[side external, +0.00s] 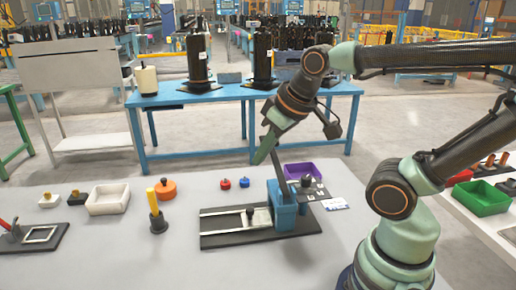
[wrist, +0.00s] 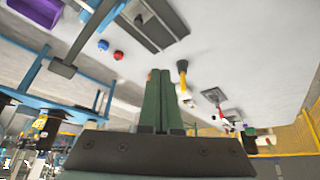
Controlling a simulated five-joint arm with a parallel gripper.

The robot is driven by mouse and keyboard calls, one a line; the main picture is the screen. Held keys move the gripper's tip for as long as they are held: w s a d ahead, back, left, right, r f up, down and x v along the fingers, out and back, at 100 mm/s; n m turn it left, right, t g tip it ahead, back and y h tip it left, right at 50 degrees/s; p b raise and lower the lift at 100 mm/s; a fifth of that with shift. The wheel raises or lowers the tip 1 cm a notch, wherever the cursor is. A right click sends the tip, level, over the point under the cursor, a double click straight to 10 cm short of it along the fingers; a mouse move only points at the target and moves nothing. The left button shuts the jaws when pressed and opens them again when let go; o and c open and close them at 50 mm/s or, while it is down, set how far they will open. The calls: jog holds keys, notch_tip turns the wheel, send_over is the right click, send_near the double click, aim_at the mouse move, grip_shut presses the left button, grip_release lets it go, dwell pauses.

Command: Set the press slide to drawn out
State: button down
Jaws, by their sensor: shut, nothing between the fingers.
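The press stands on the grey table, with a dark base plate (side external: 222,238), pale rails and a blue upright block (side external: 283,215). A small black knob (side external: 250,213) sits between the rails, left of the block; I take it as part of the slide. A dark lever bar leans up and left from the block; it also shows in the wrist view (wrist: 85,38). My gripper (side external: 262,155) is shut and empty, above the press beside the lever's upper end. In the side view they overlap, so I cannot tell whether they touch. The rails also show in the wrist view (wrist: 150,25).
A yellow-handled tool (side external: 155,210), an orange round part (side external: 165,189) and a white tray (side external: 108,199) stand left of the press. Red (side external: 226,184) and blue (side external: 244,183) knobs and a purple bin (side external: 303,170) lie behind it. The table front is clear.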

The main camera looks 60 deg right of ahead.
jog(key=c, duration=1.5)
grip_release()
jog(key=shift+c, duration=0.2)
jog(key=o, duration=0.9)
jog(key=shift+w+d+m, duration=0.1)
jog(key=shift+w+m, duration=0.1)
jog(key=shift+m, duration=0.1)
jog(key=m+g, duration=0.6)
jog(key=m, duration=1.1)
send_over(250, 209)
notch_tip(250, 209, down, 10)
notch_tip(250, 209, down, 11)
jog(key=shift+f, duration=0.15)
grip_shut()
